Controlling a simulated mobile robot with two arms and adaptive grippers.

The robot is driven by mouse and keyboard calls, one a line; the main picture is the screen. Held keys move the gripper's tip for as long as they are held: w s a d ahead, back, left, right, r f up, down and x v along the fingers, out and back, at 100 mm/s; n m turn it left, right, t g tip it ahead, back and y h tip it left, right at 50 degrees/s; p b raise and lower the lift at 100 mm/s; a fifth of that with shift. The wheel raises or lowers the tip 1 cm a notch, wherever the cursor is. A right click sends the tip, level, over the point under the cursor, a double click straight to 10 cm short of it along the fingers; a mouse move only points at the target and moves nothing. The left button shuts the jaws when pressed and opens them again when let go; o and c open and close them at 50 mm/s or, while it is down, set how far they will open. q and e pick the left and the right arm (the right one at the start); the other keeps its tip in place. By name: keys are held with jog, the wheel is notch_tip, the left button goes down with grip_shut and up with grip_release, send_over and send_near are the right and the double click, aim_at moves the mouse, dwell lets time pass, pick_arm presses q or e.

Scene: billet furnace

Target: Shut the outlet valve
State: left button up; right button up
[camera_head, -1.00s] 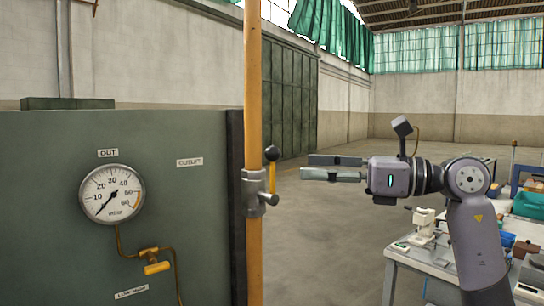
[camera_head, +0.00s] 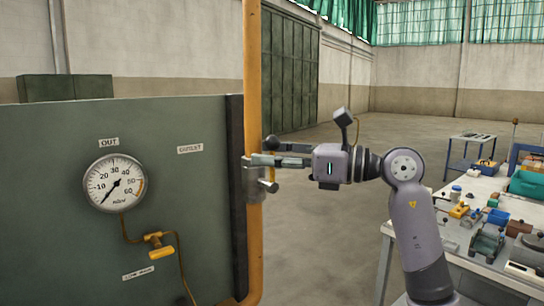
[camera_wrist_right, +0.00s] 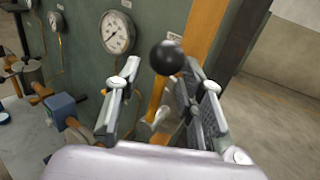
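The outlet valve (camera_head: 253,184) is a grey metal body on the upright yellow pipe (camera_head: 252,70), beside the panel's "OUTLET" label. Its yellow lever stands roughly upright with a black ball knob (camera_head: 270,143) on top. My right gripper (camera_head: 268,155) is open at the lever, its fingers reaching in from the right just below the knob. In the right wrist view the black knob (camera_wrist_right: 167,57) and the lever show between the two open fingers (camera_wrist_right: 160,68). I cannot tell whether a finger touches the lever. My left gripper is not in view.
The green panel (camera_head: 60,150) carries a pressure gauge (camera_head: 114,183), its needle near the low end, and a small yellow-handled valve (camera_head: 160,247) below it. A cluttered workbench (camera_head: 470,255) stands at the right. Open floor lies behind the arm.

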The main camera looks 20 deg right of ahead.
grip_shut()
dwell(0.7)
